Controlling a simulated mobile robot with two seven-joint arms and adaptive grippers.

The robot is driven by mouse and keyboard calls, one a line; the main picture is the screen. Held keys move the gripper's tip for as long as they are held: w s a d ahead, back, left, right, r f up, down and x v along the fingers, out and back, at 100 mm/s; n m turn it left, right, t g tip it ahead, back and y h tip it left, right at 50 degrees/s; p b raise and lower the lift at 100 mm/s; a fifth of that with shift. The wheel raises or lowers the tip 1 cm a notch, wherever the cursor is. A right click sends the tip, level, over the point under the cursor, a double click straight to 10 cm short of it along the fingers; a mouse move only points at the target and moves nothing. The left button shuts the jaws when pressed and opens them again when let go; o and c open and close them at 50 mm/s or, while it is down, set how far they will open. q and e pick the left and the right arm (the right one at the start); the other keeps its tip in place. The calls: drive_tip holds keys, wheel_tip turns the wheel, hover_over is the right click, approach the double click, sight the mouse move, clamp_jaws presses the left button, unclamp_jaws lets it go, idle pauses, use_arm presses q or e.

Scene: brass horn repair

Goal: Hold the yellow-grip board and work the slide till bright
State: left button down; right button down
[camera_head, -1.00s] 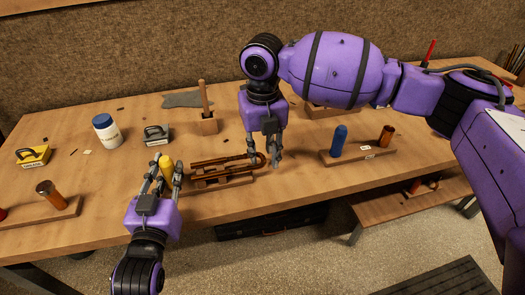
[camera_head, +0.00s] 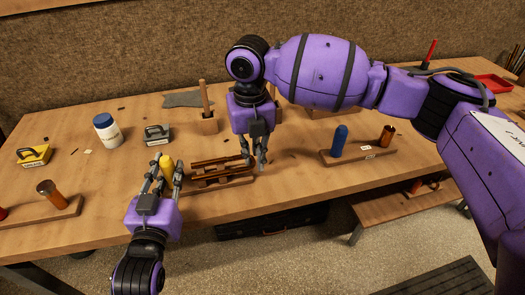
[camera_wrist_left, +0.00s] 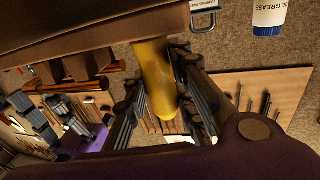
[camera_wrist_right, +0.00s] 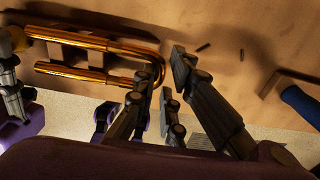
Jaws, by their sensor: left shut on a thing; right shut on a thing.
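The brass slide (camera_head: 212,161) is a U-shaped pair of tubes lying on a small wooden board (camera_head: 240,178) near the table's front edge. The tubes look coppery and glossy in the right wrist view (camera_wrist_right: 70,77). The board's yellow grip (camera_head: 166,165) stands at its left end and also shows in the left wrist view (camera_wrist_left: 152,75). My left gripper (camera_head: 166,180) is shut on the yellow grip, fingers on both sides. My right gripper (camera_head: 257,163) is shut on the slide's curved right end, partly hidden by the fingers; it also shows in the right wrist view (camera_wrist_right: 155,95).
Behind stand a white jar with blue lid (camera_head: 106,130), a grey handled block (camera_head: 157,135), a yellow handled block (camera_head: 33,155) and a wooden block with a stick (camera_head: 208,123). A rack with a blue cylinder (camera_head: 339,142) is to the right. Table between slide and rack is mostly clear.

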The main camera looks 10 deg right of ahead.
drive_tip(key=shift+a, duration=1)
use_arm(q)
drive_tip(key=shift+d, duration=0.1)
use_arm(e)
drive_tip(key=shift+r, duration=0.1)
drive_tip(key=c, duration=1.9)
unclamp_jaws()
drive_tip(key=shift+a, duration=0.1)
drive_tip(key=shift+o, duration=0.2)
drive_tip(key=shift+d+r, duration=0.2)
drive_tip(key=shift+r, duration=0.05)
wheel_tip(320, 180, up, 12)
drive_tip(key=shift+f, duration=0.25)
